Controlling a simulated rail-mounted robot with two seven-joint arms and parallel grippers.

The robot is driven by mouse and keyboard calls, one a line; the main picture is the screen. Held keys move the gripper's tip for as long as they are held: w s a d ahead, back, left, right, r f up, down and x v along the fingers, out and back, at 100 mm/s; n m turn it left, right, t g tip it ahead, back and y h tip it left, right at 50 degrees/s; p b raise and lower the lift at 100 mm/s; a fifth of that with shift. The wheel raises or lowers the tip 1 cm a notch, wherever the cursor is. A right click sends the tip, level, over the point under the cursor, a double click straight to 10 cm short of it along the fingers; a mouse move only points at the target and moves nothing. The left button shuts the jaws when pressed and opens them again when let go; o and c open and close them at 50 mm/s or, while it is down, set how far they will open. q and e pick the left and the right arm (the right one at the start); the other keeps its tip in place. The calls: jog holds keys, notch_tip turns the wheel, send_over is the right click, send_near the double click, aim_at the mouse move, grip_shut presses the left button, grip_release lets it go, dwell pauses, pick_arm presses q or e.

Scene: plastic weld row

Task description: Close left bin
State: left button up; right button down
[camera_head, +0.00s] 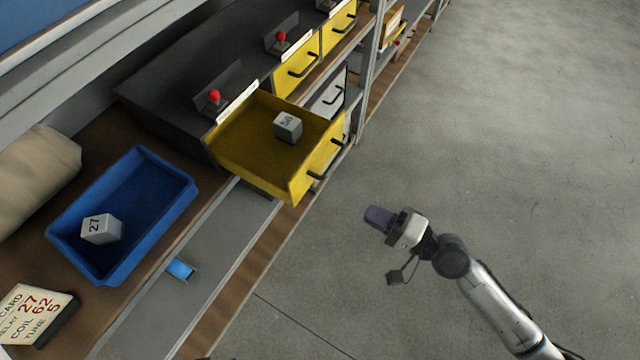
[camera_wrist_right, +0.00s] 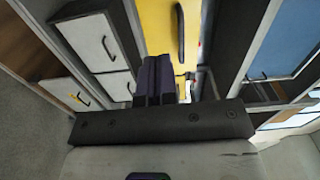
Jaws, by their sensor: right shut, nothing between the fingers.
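The left bin is a yellow drawer (camera_head: 238,150), pulled out from the dark cabinet in the head view. A grey cube marked 50 (camera_head: 288,126) lies in it. Its front panel carries a dark handle (camera_head: 328,163) and faces the floor on the right. The yellow front and a dark handle (camera_wrist_right: 180,30) also show in the right wrist view, beyond the fingers. My right gripper (camera_head: 378,217) is shut and empty, apart from the drawer front, below and right of it in the head view. Its dark fingers (camera_wrist_right: 157,80) are together in the wrist view. My left gripper is out of view.
Two shut yellow drawers (camera_head: 298,66) sit further along the row. A grey post (camera_head: 372,60) stands beyond the open drawer. The floor at right is clear.

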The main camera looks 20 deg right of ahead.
aim_at(307, 181)
jog(key=shift+m, duration=0.3)
jog(key=x, duration=1.4)
